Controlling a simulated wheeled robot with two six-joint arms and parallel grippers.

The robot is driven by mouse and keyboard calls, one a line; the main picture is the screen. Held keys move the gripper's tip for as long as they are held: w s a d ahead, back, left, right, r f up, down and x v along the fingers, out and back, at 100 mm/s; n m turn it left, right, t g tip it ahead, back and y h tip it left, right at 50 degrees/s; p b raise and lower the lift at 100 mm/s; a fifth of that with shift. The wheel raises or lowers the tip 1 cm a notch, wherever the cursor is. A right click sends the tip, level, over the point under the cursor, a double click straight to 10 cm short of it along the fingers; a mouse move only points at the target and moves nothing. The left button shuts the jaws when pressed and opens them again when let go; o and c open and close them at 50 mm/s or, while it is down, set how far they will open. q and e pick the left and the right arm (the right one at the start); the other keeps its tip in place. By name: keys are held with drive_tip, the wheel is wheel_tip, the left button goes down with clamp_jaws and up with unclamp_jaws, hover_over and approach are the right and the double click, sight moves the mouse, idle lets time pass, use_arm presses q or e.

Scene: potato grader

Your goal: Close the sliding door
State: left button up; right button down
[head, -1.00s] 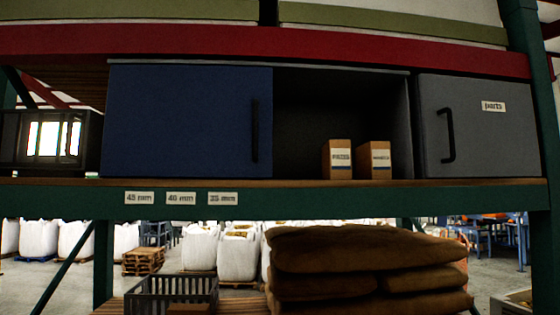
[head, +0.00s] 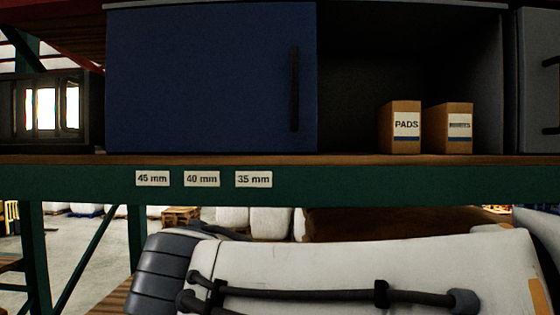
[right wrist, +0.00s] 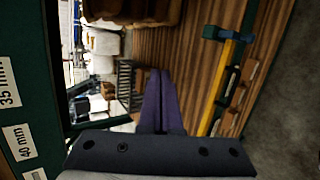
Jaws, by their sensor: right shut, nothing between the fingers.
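The blue sliding door (head: 205,80) covers the left part of a dark cabinet in the head view. Its black vertical handle (head: 295,88) is near its right edge. To its right the cabinet opening (head: 350,60) is uncovered, with two small cardboard boxes inside, one marked PADS (head: 400,128) and another (head: 450,130) beside it. My right gripper (right wrist: 160,72) shows in the right wrist view as two dark purple fingers, shut and empty, apart from the door. The door is not visible in that view. My left gripper is in neither view.
The green shelf beam (head: 330,187) with size labels runs below the cabinet. A grey cabinet front (head: 540,80) with a black handle is at the right edge. My white arm fills the lower head view. A yellow-handled tool (right wrist: 222,85) lies on slatted boards in the wrist view.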

drive_tip(key=w+a+r+t+p, duration=0.1)
drive_tip(key=a+r+t, duration=0.1)
drive_tip(key=r, duration=0.6)
drive_tip(key=a+r+t, duration=0.2)
drive_tip(key=r+t, duration=0.1)
drive_tip(key=r, duration=0.5)
drive_tip(key=t+h+p, duration=0.1)
drive_tip(key=t+h, duration=0.1)
approach(284, 131)
drive_tip(key=s+a, duration=0.3)
drive_tip(key=a, duration=0.2)
drive_tip(key=p+x, duration=0.5)
drive_tip(key=x, duration=0.4)
drive_tip(key=shift+d+f, duration=0.1)
drive_tip(key=shift+d, duration=0.1)
drive_tip(key=d+p, duration=0.1)
drive_tip(key=d, duration=0.2)
drive_tip(key=shift+w+r+p, duration=0.2)
drive_tip(key=shift+w+p, duration=0.2)
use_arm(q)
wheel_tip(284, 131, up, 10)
use_arm(e)
drive_tip(key=shift+d+f, duration=0.1)
drive_tip(key=shift+d, duration=0.4)
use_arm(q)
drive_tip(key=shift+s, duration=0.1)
